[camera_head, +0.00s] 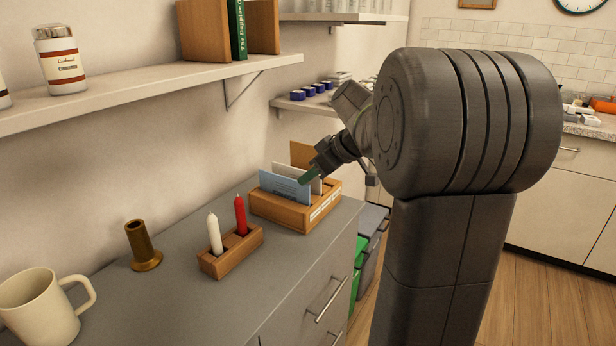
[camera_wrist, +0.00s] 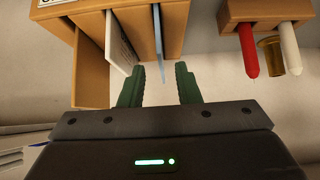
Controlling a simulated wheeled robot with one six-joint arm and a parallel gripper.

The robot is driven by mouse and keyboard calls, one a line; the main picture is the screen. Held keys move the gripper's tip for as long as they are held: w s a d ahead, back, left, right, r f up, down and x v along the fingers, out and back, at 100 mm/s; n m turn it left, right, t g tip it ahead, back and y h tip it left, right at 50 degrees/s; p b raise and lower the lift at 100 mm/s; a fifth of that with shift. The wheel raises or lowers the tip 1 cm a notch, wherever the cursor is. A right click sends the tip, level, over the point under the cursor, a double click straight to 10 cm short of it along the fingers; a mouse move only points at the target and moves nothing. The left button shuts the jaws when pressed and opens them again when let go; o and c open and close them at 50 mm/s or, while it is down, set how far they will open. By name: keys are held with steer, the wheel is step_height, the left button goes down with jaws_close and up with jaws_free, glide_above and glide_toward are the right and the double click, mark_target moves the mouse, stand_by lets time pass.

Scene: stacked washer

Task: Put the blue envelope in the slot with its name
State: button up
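The blue envelope (camera_head: 284,187) stands upright in the left slot of a wooden letter rack (camera_head: 277,211), on the grey cabinet top. In the wrist view, the blue envelope (camera_wrist: 158,42) shows edge-on, its near end between my two green fingertips. My gripper (camera_head: 309,176) is over the rack in the head view. In the wrist view, my gripper (camera_wrist: 159,78) is open, with a gap on both sides of the envelope. White labels (camera_head: 322,207) sit on the rack's end; I cannot read their names.
A white envelope (camera_wrist: 120,45) and a brown envelope (camera_wrist: 90,68) stand in the other slots. A wooden holder (camera_head: 231,254) with red and white candles, a brass candlestick (camera_head: 143,247) and a mug (camera_head: 42,308) are nearby. A wall shelf (camera_head: 150,88) hangs above.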

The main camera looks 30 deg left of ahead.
steer(key=v, duration=1.2)
steer(key=shift+p, duration=0.45)
steer(key=shift+a, duration=0.1)
steer(key=b+x, duration=0.1)
steer(key=x, duration=1.2)
steer(key=shift+a+f, duration=0.15)
steer(key=shift+f, duration=0.15)
steer(key=shift+a+r+p, duration=0.1)
steer(key=shift+r+p, duration=0.2)
steer(key=shift+r, duration=0.25)
steer(key=shift+f, duration=0.1)
